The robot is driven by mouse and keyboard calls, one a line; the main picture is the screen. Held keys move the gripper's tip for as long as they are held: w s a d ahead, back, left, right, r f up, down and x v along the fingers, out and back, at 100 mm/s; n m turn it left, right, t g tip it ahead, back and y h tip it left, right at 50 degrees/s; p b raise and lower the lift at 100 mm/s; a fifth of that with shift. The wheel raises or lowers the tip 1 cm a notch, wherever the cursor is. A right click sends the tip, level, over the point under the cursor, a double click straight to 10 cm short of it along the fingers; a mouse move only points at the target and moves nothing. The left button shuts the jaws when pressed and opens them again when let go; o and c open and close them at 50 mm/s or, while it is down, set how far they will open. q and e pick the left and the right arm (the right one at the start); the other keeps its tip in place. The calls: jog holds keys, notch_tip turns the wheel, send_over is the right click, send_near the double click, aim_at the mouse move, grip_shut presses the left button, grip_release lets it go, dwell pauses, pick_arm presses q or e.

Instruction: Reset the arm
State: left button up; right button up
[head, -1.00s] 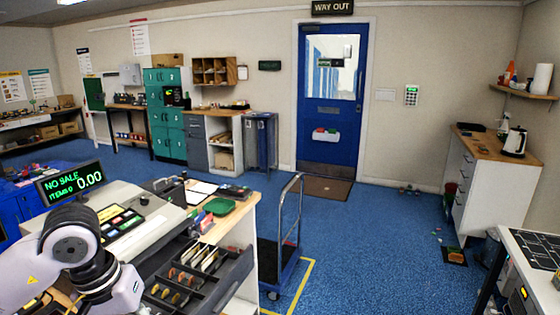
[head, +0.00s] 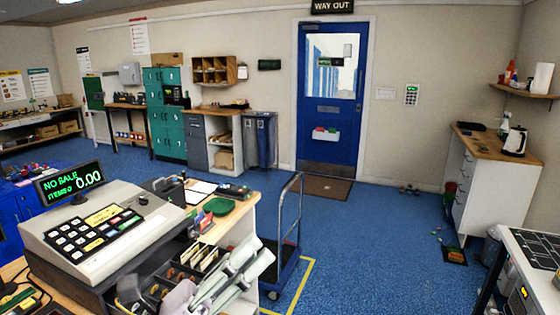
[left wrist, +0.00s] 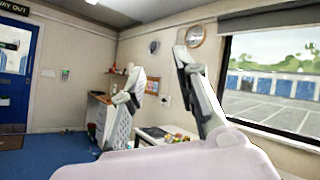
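My left gripper (head: 250,258) is at the bottom middle of the head view. It is in front of the open cash drawer (head: 165,282) of the register (head: 100,232) and hides part of it. In the left wrist view my left gripper's two pale fingers (left wrist: 160,75) stand apart with nothing between them, so it is open and empty. My right gripper is in neither view.
A counter with a green dish (head: 219,206) is behind the gripper. A blue trolley (head: 285,260) stands just right of it. Blue floor (head: 370,240) is mostly clear towards the blue door (head: 330,100). A white cabinet (head: 490,195) stands at the right.

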pick_arm(q)
jog(key=w+a+f+n+t+y, duration=0.35)
jog(key=a+f+n+y, duration=0.35)
jog(key=n, duration=0.5)
jog(key=w+a+f+n+t+y, duration=0.35)
jog(key=n+y, duration=0.55)
jog(key=n, duration=0.3)
jog(key=s+a+f+n+g+y, duration=0.1)
jog(key=a+f+n+g+y, duration=0.1)
jog(key=f+n, duration=0.3)
jog(key=s+a+f+n+g+y, duration=0.2)
jog(key=a+f+y, duration=0.1)
jog(key=f, duration=0.3)
jog(key=s+f+n+g, duration=1)
jog(key=s+f+g, duration=0.3)
jog(key=s+f, duration=0.8)
notch_tip(320, 180, down, 28)
jog(key=s+b, duration=0.2)
jog(key=s+a+f+g+b, duration=0.1)
jog(key=s+a+f+g, duration=0.1)
jog(key=s+f, duration=1.4)
jog(key=shift+s+a+f+m+b, duration=0.3)
jog(key=shift+s+a+f+m, duration=0.1)
jog(key=shift+a+f, duration=0.2)
